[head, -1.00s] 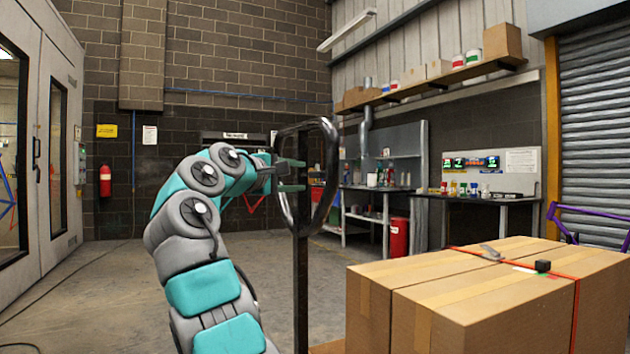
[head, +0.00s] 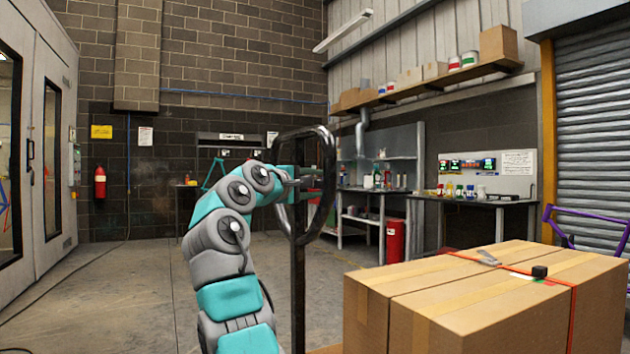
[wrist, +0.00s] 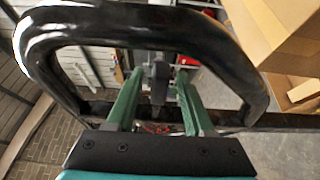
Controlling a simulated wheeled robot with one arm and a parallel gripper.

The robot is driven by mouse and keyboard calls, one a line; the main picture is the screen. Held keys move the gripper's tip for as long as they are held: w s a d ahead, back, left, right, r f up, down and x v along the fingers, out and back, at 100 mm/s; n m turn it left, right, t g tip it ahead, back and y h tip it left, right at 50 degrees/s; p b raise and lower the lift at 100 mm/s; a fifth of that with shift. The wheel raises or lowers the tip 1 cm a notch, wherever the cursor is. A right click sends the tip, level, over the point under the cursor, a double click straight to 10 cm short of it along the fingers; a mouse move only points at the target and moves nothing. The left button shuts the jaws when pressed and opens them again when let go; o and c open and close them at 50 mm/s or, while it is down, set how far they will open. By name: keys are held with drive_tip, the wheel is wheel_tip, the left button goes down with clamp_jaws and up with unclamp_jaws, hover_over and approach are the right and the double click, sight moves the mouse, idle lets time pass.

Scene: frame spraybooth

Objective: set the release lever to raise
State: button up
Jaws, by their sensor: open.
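The black loop handle (head: 328,160) of a pallet truck stands upright in front of me in the head view. Its loop also frames the wrist view (wrist: 245,60). My gripper (head: 312,190) reaches into the loop from the left in the head view. In the wrist view my gripper (wrist: 160,76) has its two green fingers apart. A dark upright piece, apparently the release lever (wrist: 160,84), shows between the fingers, with gaps on both sides. I cannot tell whether either finger touches it. The lever cannot be made out in the head view.
Large cardboard boxes (head: 465,290) with a red strap stand right of the handle. A workbench (head: 475,201) and shelving (head: 380,215) are further back. A red extinguisher (head: 100,182) hangs on the far wall. The floor left of my arm is clear.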

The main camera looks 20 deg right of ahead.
drive_tip(key=shift+c, duration=0.4)
clamp_jaws()
idle(1.0)
